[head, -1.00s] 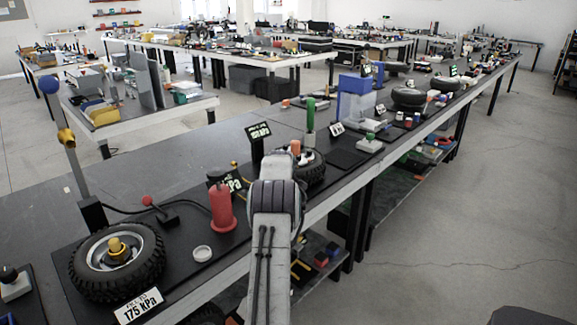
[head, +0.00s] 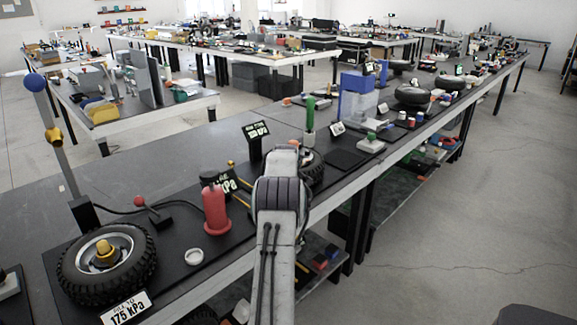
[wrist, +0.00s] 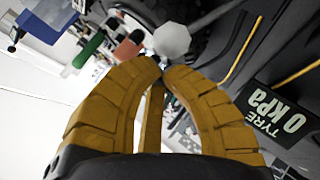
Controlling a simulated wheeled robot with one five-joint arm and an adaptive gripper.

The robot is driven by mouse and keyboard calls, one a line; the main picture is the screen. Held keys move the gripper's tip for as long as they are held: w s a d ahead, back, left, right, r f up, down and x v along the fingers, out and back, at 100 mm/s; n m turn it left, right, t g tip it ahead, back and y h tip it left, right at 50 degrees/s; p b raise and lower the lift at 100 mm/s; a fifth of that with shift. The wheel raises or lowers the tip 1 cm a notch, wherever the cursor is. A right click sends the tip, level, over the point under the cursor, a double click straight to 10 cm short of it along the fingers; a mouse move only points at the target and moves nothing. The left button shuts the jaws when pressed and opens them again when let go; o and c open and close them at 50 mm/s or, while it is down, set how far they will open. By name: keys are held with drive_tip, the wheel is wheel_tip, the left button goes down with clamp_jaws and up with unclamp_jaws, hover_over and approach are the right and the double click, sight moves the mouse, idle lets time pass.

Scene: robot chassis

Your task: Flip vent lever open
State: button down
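My gripper (wrist: 162,68) has two curved ochre fingers. Their tips meet or nearly meet, and nothing clearly shows held between them. A grey faceted knob (wrist: 172,40) on a grey rod lies just beyond the tips in the wrist view. It looks like a lever, but I cannot tell if it is the vent lever or if the tips touch it. A sign reading "TYRE 0 kPa" (wrist: 275,112) is right of the fingers. In the head view my forearm hides the gripper and part of a tyre (head: 313,168).
A larger tyre (head: 72,276), a red cylinder (head: 215,210) and a red-knobbed lever (head: 139,201) stand on the bench at left. An upright post with a blue ball (head: 34,83) stands behind the tyre. A green-topped post (head: 309,115) stands beyond my arm. The floor at right is clear.

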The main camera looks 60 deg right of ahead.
drive_tip(key=shift+r+p, duration=0.35)
drive_tip(key=shift+r, duration=0.3)
